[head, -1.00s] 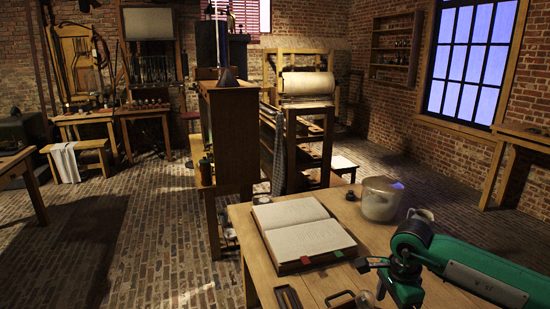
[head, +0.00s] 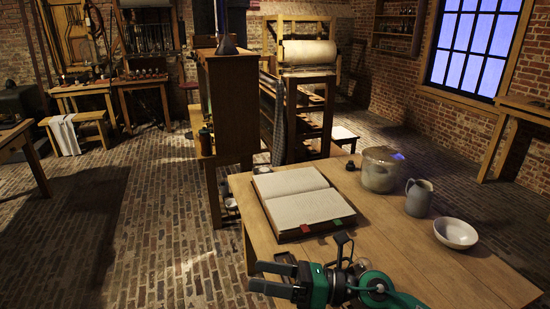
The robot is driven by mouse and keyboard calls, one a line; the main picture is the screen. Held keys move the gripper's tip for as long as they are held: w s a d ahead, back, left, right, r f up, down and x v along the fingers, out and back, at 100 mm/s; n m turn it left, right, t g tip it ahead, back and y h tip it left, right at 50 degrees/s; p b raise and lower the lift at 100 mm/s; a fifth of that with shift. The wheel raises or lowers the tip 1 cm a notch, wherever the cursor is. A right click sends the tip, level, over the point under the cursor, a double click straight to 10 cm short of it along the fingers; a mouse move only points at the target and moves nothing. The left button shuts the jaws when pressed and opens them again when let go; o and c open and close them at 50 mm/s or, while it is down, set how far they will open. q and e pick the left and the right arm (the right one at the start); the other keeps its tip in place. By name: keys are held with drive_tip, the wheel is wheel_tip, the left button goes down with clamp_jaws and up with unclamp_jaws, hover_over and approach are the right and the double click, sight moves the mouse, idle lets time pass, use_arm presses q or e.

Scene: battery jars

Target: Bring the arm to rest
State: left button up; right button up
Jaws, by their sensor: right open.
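My right arm, green and black, comes in at the bottom of the head view. My right gripper (head: 256,277) points left, low over the near edge of the wooden table (head: 440,270). Its two dark fingers are apart, with nothing seen between them. An open book (head: 300,206) lies behind it on the table, apart from the fingers. A glass jar (head: 379,174) stands farther back. My left gripper is not in view.
A grey jug (head: 419,199) and a white bowl (head: 455,234) stand on the table's right side. A small dark pot (head: 350,166) is by the jar. A tall wooden cabinet (head: 229,105) stands behind the table. Brick floor is open at the left.

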drive_tip(key=w+d+m+t+h, duration=0.4)
drive_tip(key=m+t, duration=0.4)
drive_tip(key=m, duration=0.5)
drive_tip(key=w+d+m+t+h, duration=0.1)
drive_tip(key=d+m+t+h, duration=0.4)
drive_tip(key=m+t, duration=0.55)
drive_tip(key=s+d+f+m+g+h, duration=0.4)
drive_tip(key=d+f+m+g+h, duration=0.3)
drive_tip(key=d+f+m+h, duration=0.55)
drive_tip(key=s+d+f+m+g+y, duration=0.1)
drive_tip(key=s+f+m+g, duration=0.35)
drive_tip(key=s+f, duration=0.5)
drive_tip(key=s+d+f+m+g+y, duration=0.2)
drive_tip(key=s+f+m+g, duration=0.3)
drive_tip(key=s, duration=0.7)
wheel_tip(320, 180, down, 30)
drive_tip(key=n+g+p, duration=0.1)
drive_tip(key=g+p, duration=0.1)
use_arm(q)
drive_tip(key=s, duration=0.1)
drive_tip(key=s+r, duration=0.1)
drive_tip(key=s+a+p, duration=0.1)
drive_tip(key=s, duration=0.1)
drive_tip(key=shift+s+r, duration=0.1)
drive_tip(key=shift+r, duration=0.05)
use_arm(e)
drive_tip(key=s+d+f+g, duration=0.1)
drive_tip(key=s+d+f, duration=0.2)
drive_tip(key=s+f, duration=1.5)
drive_tip(key=shift+s, duration=0.55)
